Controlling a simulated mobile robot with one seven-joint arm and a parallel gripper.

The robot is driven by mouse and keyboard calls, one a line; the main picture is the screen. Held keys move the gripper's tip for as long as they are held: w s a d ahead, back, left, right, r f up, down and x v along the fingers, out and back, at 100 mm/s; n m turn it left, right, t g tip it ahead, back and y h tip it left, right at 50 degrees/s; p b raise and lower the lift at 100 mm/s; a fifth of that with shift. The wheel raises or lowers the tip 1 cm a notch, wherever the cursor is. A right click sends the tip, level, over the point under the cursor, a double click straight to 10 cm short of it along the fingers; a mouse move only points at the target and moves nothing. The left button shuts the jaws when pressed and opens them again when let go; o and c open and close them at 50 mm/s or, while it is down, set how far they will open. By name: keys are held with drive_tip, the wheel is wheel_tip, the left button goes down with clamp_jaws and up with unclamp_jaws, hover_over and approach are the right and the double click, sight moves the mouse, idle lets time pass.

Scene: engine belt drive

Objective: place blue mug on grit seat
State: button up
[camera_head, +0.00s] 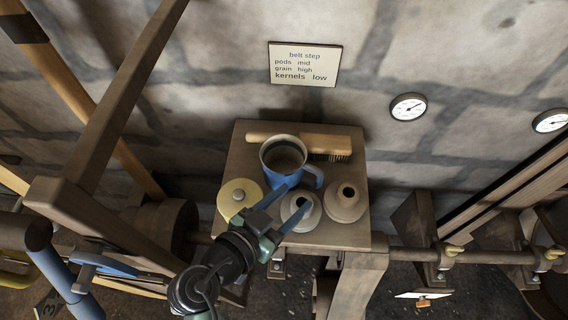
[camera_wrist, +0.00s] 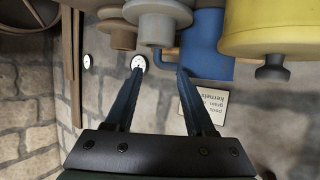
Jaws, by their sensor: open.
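The blue mug (camera_head: 281,174) stands upright on a small wooden table, its handle toward the right; its inside looks grey. In the wrist view the blue mug (camera_wrist: 209,42) shows at the top, beyond my right-hand finger, partly hidden by the yellow piece. My gripper (camera_head: 288,204) is open, its blue fingers close to the near side of the mug; I cannot tell whether they touch it. In the wrist view no object is clearly held between the fingers of my gripper (camera_wrist: 158,75). I cannot identify anything as the grit seat.
On the table (camera_head: 243,150) are a yellow round knobbed piece (camera_head: 235,204), a pale stepped piece (camera_head: 303,222), a beige stepped piece (camera_head: 346,203) and a wooden brush (camera_head: 326,141) behind the mug. A wall sign (camera_head: 304,64) reads "belt step". Timber beams (camera_head: 115,95) stand left.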

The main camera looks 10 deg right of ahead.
sight(318, 179)
drive_tip(key=x, duration=0.3)
drive_tip(key=shift+w+d, duration=0.1)
drive_tip(key=shift+w, duration=0.05)
drive_tip(key=shift+s+p+x, duration=0.25)
drive_tip(key=shift+p+x, duration=1)
drive_tip(key=shift+x, duration=1.45)
drive_tip(key=shift+d, duration=0.15)
clamp_jaws()
